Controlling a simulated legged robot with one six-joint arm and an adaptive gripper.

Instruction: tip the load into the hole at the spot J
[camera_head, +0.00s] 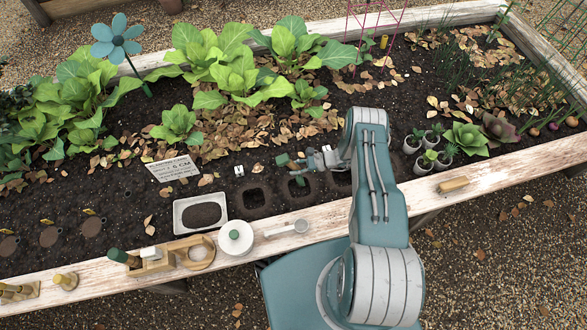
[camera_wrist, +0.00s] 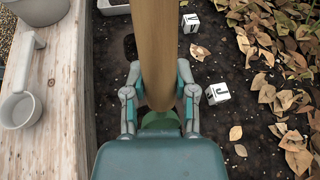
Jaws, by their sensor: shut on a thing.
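No load shows on the tool. A white cube marked J (camera_wrist: 217,93) lies on the soil just right of my gripper. A cube marked V (camera_wrist: 190,23) lies farther up. Holes show left of my gripper (camera_head: 253,197), below it (camera_head: 298,187) and partly behind my arm (camera_head: 340,180). The hole at J is hidden in the wrist view.
A white tray of soil (camera_head: 178,222), a white lidded pot (camera_head: 235,252) and a small scoop (camera_head: 290,228) stand along the front. A sign (camera_head: 173,168) stands behind the tray. Leafy plants (camera_head: 235,65) fill the back; small pots (camera_head: 422,163) stand right of my arm.

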